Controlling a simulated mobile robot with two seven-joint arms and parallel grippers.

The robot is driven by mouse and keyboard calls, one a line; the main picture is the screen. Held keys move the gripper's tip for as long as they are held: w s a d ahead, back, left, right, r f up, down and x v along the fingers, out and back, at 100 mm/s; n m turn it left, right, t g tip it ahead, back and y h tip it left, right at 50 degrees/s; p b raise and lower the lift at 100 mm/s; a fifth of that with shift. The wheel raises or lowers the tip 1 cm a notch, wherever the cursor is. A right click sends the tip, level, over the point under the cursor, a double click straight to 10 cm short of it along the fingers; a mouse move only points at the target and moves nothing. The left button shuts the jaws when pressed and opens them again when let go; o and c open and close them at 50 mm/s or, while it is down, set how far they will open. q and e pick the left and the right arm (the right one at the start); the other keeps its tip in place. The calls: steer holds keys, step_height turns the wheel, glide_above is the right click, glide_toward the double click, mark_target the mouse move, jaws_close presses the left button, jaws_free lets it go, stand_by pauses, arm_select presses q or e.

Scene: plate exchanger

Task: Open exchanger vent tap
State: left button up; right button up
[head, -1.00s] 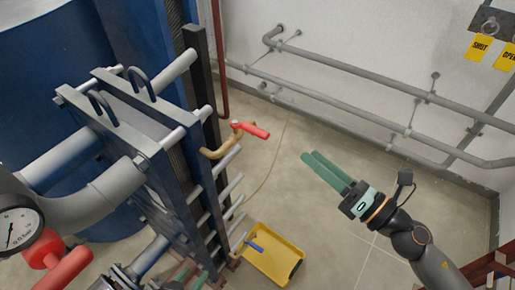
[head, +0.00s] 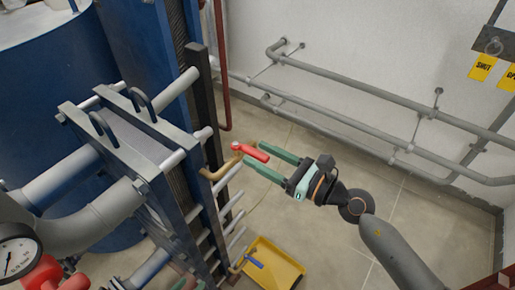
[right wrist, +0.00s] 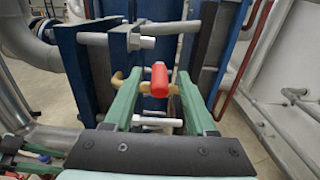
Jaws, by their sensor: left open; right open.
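The vent tap has a red lever handle (head: 250,151) on a bent brass pipe (head: 221,170) at the side of the plate exchanger (head: 150,145). The handle points out to the right in the head view. My right gripper (head: 253,154) is open, its green fingers reaching the handle from the right. In the right wrist view the red handle (right wrist: 159,80) sits in the gap between the fingertips, with space on both sides; the brass body (right wrist: 128,84) shows behind. My left gripper (head: 187,284) is only partly visible at the bottom edge, low beside the exchanger.
A yellow tray (head: 287,272) with a blue-handled tool lies on the floor below. Grey pipes (head: 350,90) run along the wall. A gauge (head: 14,258) stands at lower left. Yellow tags (head: 483,67) hang upper right.

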steer(key=shift+w+a, duration=0.4)
steer(key=shift+a, duration=0.2)
steer(key=shift+c, duration=0.3)
jaws_close()
stand_by(0.8)
